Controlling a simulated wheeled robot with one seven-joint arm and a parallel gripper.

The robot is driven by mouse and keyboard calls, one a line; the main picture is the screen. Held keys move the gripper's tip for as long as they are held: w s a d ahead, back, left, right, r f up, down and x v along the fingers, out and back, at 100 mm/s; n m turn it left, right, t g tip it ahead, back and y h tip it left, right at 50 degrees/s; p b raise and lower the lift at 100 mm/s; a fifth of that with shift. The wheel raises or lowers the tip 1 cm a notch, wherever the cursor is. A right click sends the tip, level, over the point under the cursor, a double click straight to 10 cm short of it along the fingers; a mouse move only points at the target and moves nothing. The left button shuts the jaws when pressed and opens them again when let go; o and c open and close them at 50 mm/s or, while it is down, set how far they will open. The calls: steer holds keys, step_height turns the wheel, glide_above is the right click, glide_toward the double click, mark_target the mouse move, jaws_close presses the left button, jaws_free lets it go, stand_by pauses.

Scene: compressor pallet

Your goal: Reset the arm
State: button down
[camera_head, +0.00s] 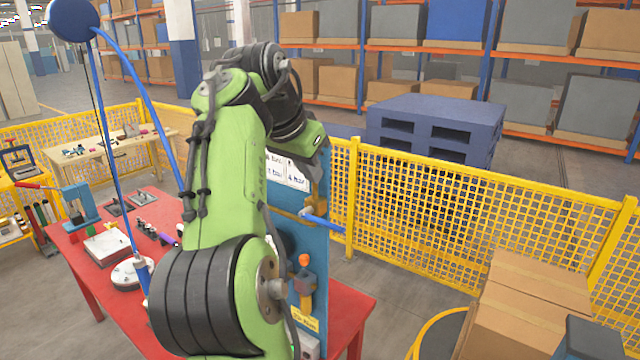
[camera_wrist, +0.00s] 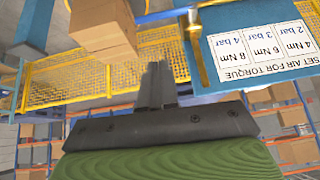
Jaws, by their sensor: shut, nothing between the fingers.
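My green arm stands raised and folded across the middle of the head view, in front of the blue panel (camera_head: 318,200). In the wrist view my gripper (camera_wrist: 158,72) shows as dark fingers close together, shut and empty. The fingers point toward the yellow mesh fence and a cardboard box, and touch nothing that I can see. The blue panel with its white torque chart (camera_wrist: 262,50) is to the right of the fingers.
A red table (camera_head: 345,310) stands under the panel, with a blue press (camera_head: 80,205) at its left. A yellow mesh fence (camera_head: 450,220) runs behind. Cardboard boxes (camera_head: 525,310) stand at the right. A blue hose hangs at the left. Blue pallets (camera_head: 435,125) and shelving are beyond.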

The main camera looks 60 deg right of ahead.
steer(key=shift+r, duration=0.2)
steer(key=shift+a, duration=0.1)
steer(key=w+a+f+n+t+y+b, duration=0.3)
steer(key=a+f+n+t+y+b, duration=0.2)
steer(key=a+f+n, duration=0.65)
steer(key=s+a+f+n+y+b, duration=0.1)
steer(key=s+a+f+n+b, duration=0.1)
steer(key=a+f, duration=0.7)
steer(key=s+a+f+n+t+b, duration=0.1)
steer(key=s+a+f+n, duration=0.3)
steer(key=a+f, duration=0.6)
steer(key=a+n+b, duration=0.1)
steer(key=a+n, duration=0.1)
steer(key=a, duration=0.2)
steer(key=shift+a+f+y, duration=0.25)
steer(key=shift+a+y, duration=0.1)
steer(key=shift+y, duration=0.05)
steer(key=shift+s, duration=0.15)
